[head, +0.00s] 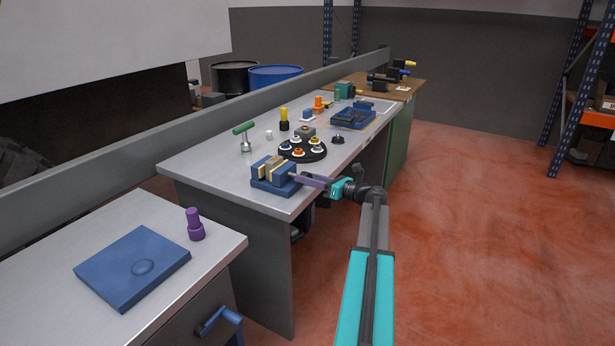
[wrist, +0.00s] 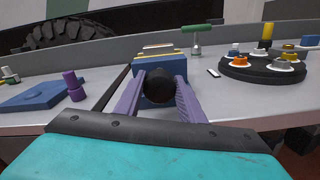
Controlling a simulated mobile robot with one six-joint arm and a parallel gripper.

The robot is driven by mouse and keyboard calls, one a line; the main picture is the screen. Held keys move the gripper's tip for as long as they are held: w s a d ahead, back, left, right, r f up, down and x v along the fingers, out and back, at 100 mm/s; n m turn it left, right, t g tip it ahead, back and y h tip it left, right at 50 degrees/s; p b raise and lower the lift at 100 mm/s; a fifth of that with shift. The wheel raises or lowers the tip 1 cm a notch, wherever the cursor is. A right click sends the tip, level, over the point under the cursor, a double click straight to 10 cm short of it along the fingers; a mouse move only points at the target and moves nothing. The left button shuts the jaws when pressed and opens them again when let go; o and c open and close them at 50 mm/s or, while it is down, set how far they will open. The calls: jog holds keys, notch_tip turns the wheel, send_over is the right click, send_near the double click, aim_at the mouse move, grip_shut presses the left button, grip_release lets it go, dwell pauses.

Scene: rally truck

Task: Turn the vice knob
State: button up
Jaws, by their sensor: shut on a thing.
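The blue vice (head: 272,182) with pale yellow jaw faces sits at the near right corner of the long metal workbench. In the wrist view the vice (wrist: 168,64) is straight ahead, with its round black knob (wrist: 160,86) facing me. My gripper (head: 303,180) reaches the vice from the right in the head view. Its two purple fingers lie on either side of the knob, and my gripper (wrist: 161,92) is shut on it. The knob is mostly hidden by the fingers in the head view.
A black round tray (head: 304,155) with several small parts stands just behind the vice. A green-handled tool (head: 245,136) stands to its left. A nearer bench holds a blue plate (head: 134,264) and a purple piece (head: 194,225). Open red floor (head: 480,230) lies to the right.

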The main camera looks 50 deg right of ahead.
jog(key=shift+r+m+p, duration=0.15)
jog(key=shift+m+p, duration=0.45)
jog(key=shift+p, duration=0.6)
jog(key=shift+f+p, duration=0.2)
jog(key=shift+p, duration=0.15)
jog(key=o, duration=1)
jog(key=shift+m, duration=0.3)
jog(key=shift+o, duration=0.2)
jog(key=shift+s, duration=0.15)
jog(key=b+v, duration=0.1)
jog(key=v, duration=1.2)
jog(key=shift+s+b, duration=0.3)
jog(key=shift+b, duration=0.05)
jog(key=shift+d, duration=0.1)
